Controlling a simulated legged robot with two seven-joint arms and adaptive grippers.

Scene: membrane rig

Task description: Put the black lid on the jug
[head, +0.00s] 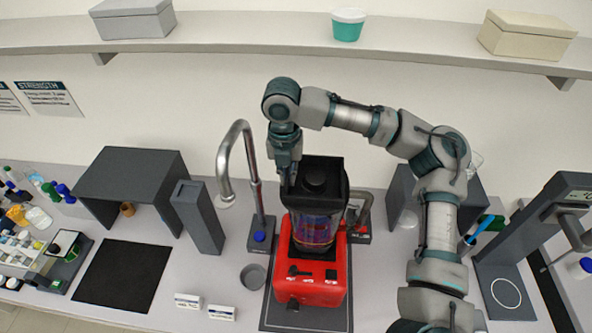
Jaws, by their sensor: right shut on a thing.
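The black lid (324,167), square with a round knob, is at the top of the clear jug (314,230). Whether it is fully seated or held just above the rim cannot be told from this angle. The jug stands upright on a red blender base (309,290). My right gripper (288,182) points down at the lid's left side and is shut, apparently on the lid; its fingertips are partly hidden against the dark lid. My left gripper is not in view.
A curved metal tap (230,158) stands close left of the jug, with a dark grey block (197,216) beyond it. A small grey cup (253,276) sits by the base. A black mat (123,275) lies left. A shelf (240,34) runs above.

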